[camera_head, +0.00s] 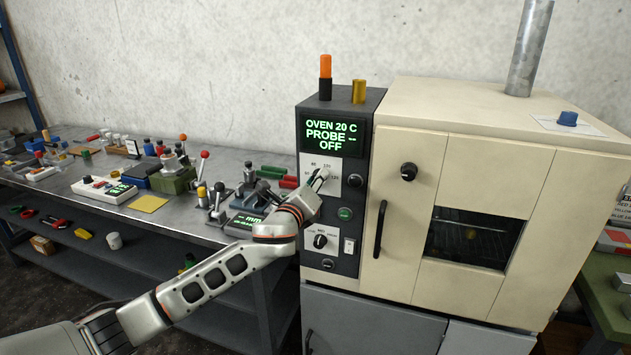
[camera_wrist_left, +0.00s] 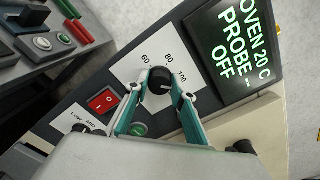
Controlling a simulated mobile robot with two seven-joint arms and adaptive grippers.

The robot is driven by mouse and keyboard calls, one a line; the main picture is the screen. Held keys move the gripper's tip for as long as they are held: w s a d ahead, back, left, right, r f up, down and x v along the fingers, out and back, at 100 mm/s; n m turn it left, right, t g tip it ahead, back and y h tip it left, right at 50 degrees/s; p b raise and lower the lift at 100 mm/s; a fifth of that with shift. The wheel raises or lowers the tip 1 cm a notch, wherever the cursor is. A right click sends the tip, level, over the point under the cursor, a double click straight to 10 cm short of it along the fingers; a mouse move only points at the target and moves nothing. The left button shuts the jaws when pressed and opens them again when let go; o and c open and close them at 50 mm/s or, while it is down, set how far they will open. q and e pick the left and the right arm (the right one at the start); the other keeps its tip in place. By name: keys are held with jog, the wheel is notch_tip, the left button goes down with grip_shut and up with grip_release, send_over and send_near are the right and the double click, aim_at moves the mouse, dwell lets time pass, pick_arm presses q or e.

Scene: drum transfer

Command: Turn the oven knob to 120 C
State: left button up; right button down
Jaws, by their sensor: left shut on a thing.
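The oven knob (camera_wrist_left: 160,77) is a round black knob on a white dial plate (camera_wrist_left: 138,68) with printed numbers, 60 and 80 among them. My left gripper (camera_wrist_left: 157,92) has a finger on each side of the knob and is shut on it. In the head view my left gripper (camera_head: 319,181) is at the dial plate and mostly hides the knob. I cannot tell exactly which number the knob points to. The display (camera_head: 332,134) above reads OVEN 20 C, PROBE --, OFF. My right gripper is not in view.
A red switch (camera_wrist_left: 103,100) shows in the wrist view. The beige oven (camera_head: 405,220) stands right of the panel. A cluttered bench (camera_head: 190,215) lies left.

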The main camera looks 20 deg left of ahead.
pick_arm(q)
jog(key=shift+d+m, duration=0.1)
jog(key=shift+m, duration=4.1)
jog(key=o, duration=1.1)
